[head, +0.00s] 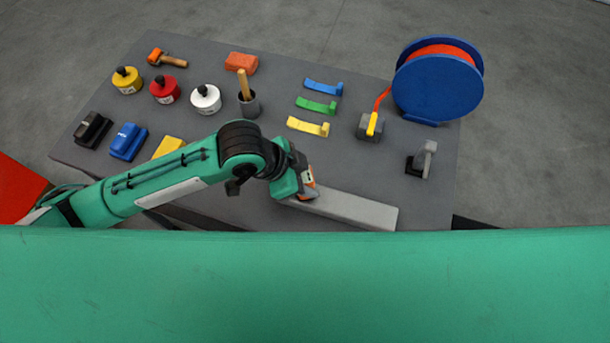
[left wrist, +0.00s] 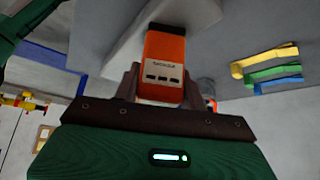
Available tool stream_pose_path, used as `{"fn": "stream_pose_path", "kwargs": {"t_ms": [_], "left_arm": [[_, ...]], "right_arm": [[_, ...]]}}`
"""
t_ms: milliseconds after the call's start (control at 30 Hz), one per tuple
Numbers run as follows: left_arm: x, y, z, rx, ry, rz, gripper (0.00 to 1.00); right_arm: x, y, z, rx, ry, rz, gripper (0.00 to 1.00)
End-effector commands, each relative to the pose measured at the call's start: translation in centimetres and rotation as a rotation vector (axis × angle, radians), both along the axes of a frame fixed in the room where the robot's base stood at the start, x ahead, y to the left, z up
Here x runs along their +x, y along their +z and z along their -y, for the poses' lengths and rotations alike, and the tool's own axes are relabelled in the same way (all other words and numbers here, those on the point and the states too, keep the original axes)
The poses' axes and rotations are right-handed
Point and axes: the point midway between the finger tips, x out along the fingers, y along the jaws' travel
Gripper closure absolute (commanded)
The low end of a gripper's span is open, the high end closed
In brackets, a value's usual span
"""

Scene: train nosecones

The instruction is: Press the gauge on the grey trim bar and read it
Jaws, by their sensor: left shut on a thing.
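The grey trim bar (head: 355,209) lies near the front edge of the dark table, partly hidden by my left arm in the head view. My left gripper (head: 306,184) is over the bar's left part. It is shut on a small orange gauge (head: 311,181) with a white label. In the left wrist view the orange gauge (left wrist: 163,62) sits between the fingers, and its far end is close to the pale bar (left wrist: 120,50). I cannot tell whether it touches the bar. No reading on the gauge is legible. My right gripper is not in view.
Behind the bar stand a blue reel (head: 438,80) with orange strap, a grey block with a yellow top (head: 371,126), coloured strips (head: 316,106), a brush cup (head: 249,104), bottles (head: 205,99) and several blocks (head: 128,141). A grey clamp-like tool (head: 423,160) stands right.

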Motion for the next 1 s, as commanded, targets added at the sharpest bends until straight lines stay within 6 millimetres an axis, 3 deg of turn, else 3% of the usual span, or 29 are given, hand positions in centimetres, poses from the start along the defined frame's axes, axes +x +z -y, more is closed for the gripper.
{"fn": "stream_pose_path", "kwargs": {"t_ms": [1000], "left_arm": [[-0.02,-0.1,-0.02,0.001,-0.001,-0.001,0.85]], "right_arm": [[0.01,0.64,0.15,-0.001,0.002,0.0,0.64]]}}
